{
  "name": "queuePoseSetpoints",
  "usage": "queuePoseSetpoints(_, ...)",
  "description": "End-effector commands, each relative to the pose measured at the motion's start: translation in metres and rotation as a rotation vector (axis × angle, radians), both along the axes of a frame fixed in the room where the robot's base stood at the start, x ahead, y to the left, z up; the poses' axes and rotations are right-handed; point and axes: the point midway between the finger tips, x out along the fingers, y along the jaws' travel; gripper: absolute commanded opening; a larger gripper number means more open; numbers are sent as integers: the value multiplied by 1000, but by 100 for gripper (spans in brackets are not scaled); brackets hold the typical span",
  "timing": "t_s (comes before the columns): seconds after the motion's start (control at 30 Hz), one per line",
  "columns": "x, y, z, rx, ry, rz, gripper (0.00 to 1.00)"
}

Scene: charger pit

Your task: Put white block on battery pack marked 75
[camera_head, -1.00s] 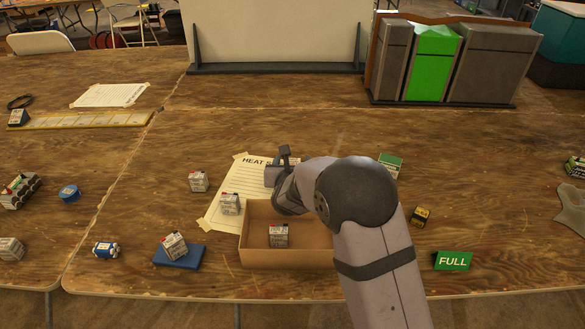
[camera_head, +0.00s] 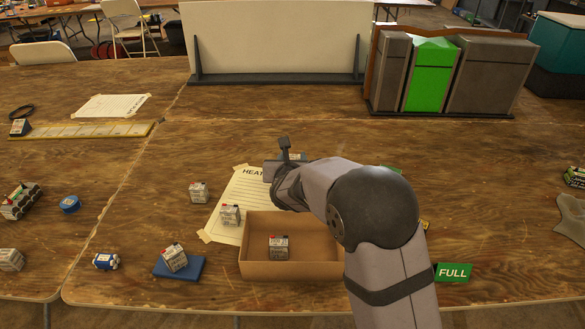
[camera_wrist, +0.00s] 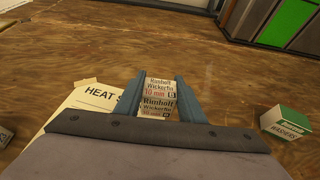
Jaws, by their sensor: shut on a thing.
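My gripper (camera_wrist: 164,84) is shut on a small whitish block (camera_wrist: 158,104) printed "Rimholt Wickerfin 10 mm", seen between the two fingers in the wrist view. In the head view my gripper (camera_head: 287,160) is above the far end of the paper sheet, and the block is mostly hidden. Several whitish packs with dark tops stand on the near side: one (camera_head: 199,192) left of the sheet, one (camera_head: 230,215) on the sheet, one (camera_head: 278,247) in the open cardboard box (camera_head: 325,268), and one tilted (camera_head: 174,257) on a blue pad (camera_head: 190,271). Their markings are too small to read.
The paper sheet (camera_head: 224,228) headed "HEAT" lies beside the box. A green-and-white washers box (camera_wrist: 286,124) stands right of my gripper. A green "FULL" sign (camera_head: 453,272) is at right. A white panel (camera_head: 277,35) and bins (camera_head: 430,75) stand behind. Wood beyond my gripper is clear.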

Motion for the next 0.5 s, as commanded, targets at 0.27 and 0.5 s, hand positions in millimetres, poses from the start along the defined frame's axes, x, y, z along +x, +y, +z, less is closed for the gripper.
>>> queuePoseSetpoints(0.27, 0, 0, 39, 0, -1, 0, 14)
queuePoseSetpoints(0.5, 0, 0, 45, -1, 1, 0, 14)
